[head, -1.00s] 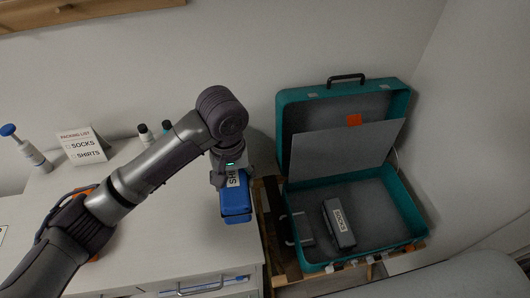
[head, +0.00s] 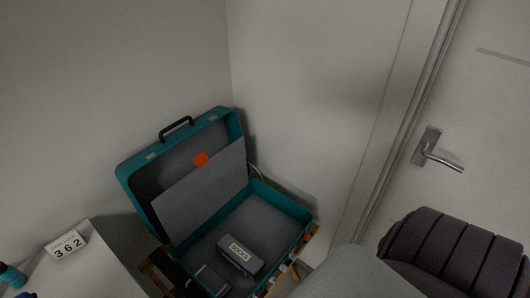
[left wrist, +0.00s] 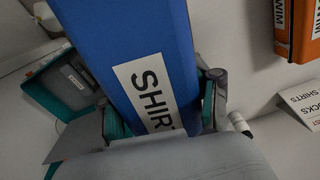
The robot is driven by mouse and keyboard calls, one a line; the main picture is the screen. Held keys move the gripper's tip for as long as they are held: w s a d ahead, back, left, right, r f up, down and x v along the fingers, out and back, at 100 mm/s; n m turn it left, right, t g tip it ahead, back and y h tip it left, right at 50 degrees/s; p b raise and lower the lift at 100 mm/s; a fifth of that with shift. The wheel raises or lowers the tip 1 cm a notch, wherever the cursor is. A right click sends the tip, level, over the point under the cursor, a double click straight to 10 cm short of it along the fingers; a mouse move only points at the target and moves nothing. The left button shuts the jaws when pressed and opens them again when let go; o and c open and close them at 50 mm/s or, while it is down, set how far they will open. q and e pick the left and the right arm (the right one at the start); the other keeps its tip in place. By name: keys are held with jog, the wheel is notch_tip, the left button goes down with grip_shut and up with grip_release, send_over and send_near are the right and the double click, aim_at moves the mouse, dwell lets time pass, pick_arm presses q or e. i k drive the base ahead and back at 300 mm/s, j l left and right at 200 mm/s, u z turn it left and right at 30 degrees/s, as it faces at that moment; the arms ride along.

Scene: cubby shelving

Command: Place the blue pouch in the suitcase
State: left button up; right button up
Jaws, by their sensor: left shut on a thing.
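The blue pouch (left wrist: 130,50), with a white SHIRTS label, fills the middle of the left wrist view. My left gripper (left wrist: 163,108) is shut on it, with a finger at each side. The teal suitcase (head: 292,202) stands open in the head view, its lid tilted back and a grey divider hanging from the lid. A dark grey SOCKS pouch (head: 240,256) lies inside it. The suitcase also shows at the left of the left wrist view (left wrist: 45,95), apart from the held pouch. My right gripper is out of view.
A white cabinet top (head: 85,275) with a small number sign (head: 66,247) is left of the suitcase. Walls stand close behind it, and a door with a handle (head: 437,152) is at the right. An orange pouch (left wrist: 298,30) shows in the left wrist view.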

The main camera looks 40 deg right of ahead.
aim_at(263, 227)
jog(key=l+z, duration=0.15)
jog(key=z, duration=0.25)
jog(key=i+l+z, duration=0.1)
jog(key=z, duration=0.3)
jog(key=i+l+z, duration=0.1)
jog(key=z, duration=0.35)
jog(key=i+l+z, duration=0.1)
jog(key=z, duration=0.3)
jog(key=i+l, duration=0.2)
jog(key=i, duration=0.05)
